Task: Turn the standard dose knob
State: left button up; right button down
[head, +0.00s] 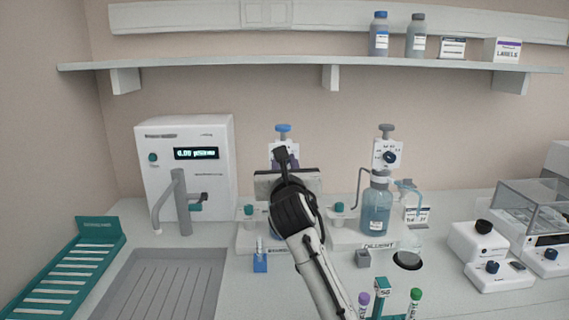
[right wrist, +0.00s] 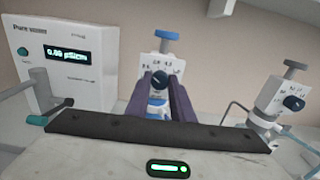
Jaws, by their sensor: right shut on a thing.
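The standard dispenser has a blue plunger top (head: 283,128) and a white dial plate (right wrist: 149,66) with a dark dose knob (right wrist: 160,77). My right gripper (right wrist: 163,84) reaches up to this plate, and its two purple fingers are shut on the knob, one on each side. In the head view my right gripper (head: 285,158) and forearm hide the knob and most of the bottle. The knob's exact setting is too small to read. My left gripper is in neither view.
The diluent dispenser (head: 376,205) with its own dial knob (head: 389,156) stands close on the right. A white water unit (head: 186,165) with a display and tap is on the left. A teal rack (head: 75,268), capped tubes (head: 413,302) and a shelf (head: 300,68) surround the bench.

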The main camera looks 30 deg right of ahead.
jog(key=shift+f+m, duration=0.2)
jog(key=shift+m, duration=7.2)
jog(key=c, duration=1.5)
grip_release()
jog(key=shift+s+r, duration=0.1)
jog(key=shift+c, duration=0.2)
jog(key=b+v, duration=0.1)
jog(key=v, duration=0.9)
jog(key=shift+s, duration=0.15)
